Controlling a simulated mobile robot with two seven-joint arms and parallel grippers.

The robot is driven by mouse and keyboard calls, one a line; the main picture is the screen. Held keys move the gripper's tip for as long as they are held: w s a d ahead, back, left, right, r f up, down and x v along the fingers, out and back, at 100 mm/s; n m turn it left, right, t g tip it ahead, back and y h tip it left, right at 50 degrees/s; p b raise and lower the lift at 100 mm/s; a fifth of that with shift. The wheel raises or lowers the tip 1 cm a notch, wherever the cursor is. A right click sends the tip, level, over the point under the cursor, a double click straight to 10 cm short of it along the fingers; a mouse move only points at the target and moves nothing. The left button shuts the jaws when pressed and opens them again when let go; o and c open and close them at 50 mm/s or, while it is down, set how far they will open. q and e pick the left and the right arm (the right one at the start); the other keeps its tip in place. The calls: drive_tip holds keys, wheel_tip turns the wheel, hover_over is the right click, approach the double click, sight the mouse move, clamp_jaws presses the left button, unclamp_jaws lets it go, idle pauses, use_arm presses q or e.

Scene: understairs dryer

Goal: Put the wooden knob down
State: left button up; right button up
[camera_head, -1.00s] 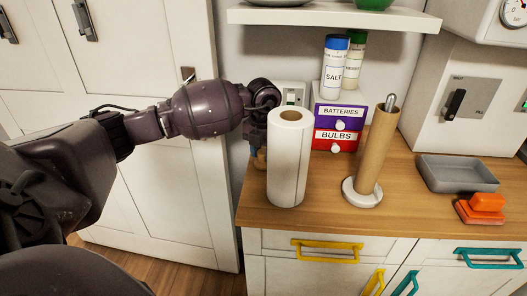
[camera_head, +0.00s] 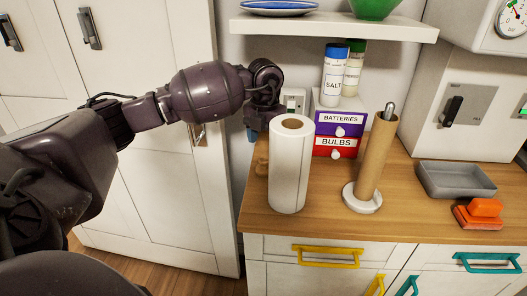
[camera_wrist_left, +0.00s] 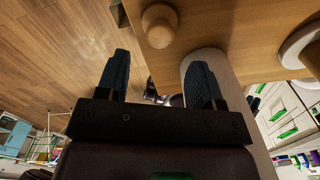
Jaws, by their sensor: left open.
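The wooden knob (camera_head: 261,165) stands on the wooden countertop, close to its left edge and just left of the white paper towel roll (camera_head: 290,165), which partly hides it. In the left wrist view the knob (camera_wrist_left: 160,25) shows near the counter edge, beyond the fingertips and apart from them. My left gripper (camera_head: 252,133) is above the knob, behind the roll's top left. Its two dark blue fingers (camera_wrist_left: 160,78) are spread with nothing between them. My right gripper is not in view.
An upright cardboard tube on a holder (camera_head: 372,165) stands right of the roll. Behind are the batteries box (camera_head: 340,124), the bulbs box (camera_head: 335,146) and the salt shaker (camera_head: 334,78). A grey tray (camera_head: 455,180) and an orange item (camera_head: 480,213) lie right. The front middle counter is clear.

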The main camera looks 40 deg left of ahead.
sight(265, 158)
use_arm(q)
wheel_tip(265, 158, up, 6)
drive_tip(key=shift+f, duration=0.25)
idle(0.5)
